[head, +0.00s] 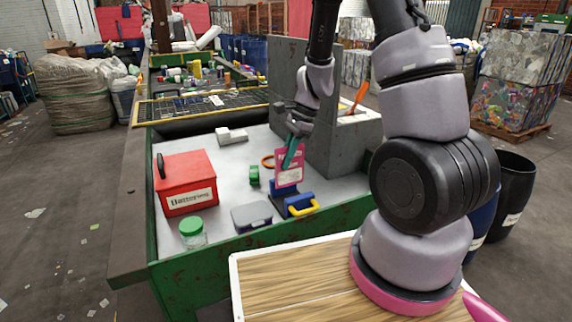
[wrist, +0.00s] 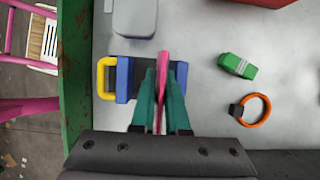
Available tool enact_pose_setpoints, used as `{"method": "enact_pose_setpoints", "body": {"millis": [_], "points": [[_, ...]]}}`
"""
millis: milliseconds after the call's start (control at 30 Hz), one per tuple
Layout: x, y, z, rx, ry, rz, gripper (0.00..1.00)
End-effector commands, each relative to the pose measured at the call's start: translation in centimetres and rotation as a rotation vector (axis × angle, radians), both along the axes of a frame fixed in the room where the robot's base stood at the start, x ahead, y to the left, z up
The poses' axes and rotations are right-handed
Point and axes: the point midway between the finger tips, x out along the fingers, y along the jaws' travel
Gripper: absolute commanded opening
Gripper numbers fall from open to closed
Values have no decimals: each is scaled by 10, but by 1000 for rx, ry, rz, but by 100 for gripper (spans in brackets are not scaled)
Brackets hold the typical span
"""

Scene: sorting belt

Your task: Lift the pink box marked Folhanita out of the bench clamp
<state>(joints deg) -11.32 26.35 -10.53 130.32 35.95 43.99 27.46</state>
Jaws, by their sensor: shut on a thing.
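The pink box (head: 290,168) stands upright in the bench clamp, and its edge shows as a thin pink strip in the wrist view (wrist: 163,68). Its label is too small to read. The clamp has blue jaws and a yellow handle (head: 299,208); in the wrist view the clamp (wrist: 123,80) lies around the box's lower part. My gripper (head: 291,150) comes from above, its teal fingers shut on the box from both sides; they also show in the wrist view (wrist: 160,95). The box's lower end is hidden between the jaws.
A red box (head: 186,182), a green-lidded jar (head: 193,233) and a grey box (head: 252,216) stand left of the clamp. A green item (wrist: 238,66) and an orange ring (wrist: 256,108) lie near it. A tall grey panel (head: 340,110) rises on the right.

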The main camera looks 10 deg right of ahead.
Motion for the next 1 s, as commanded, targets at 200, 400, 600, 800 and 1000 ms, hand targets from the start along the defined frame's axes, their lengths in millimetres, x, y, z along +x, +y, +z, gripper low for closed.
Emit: {"method": "enact_pose_setpoints", "body": {"millis": [200, 400, 600, 800, 1000], "points": [[1, 0, 14, 1, -3, 1, 0], [1, 0, 25, 0, -2, 0, 0], [0, 0, 31, -1, -1, 1, 0], [0, 0, 31, 0, -1, 0, 0], [8, 0, 33, -1, -2, 72, 0]]}}
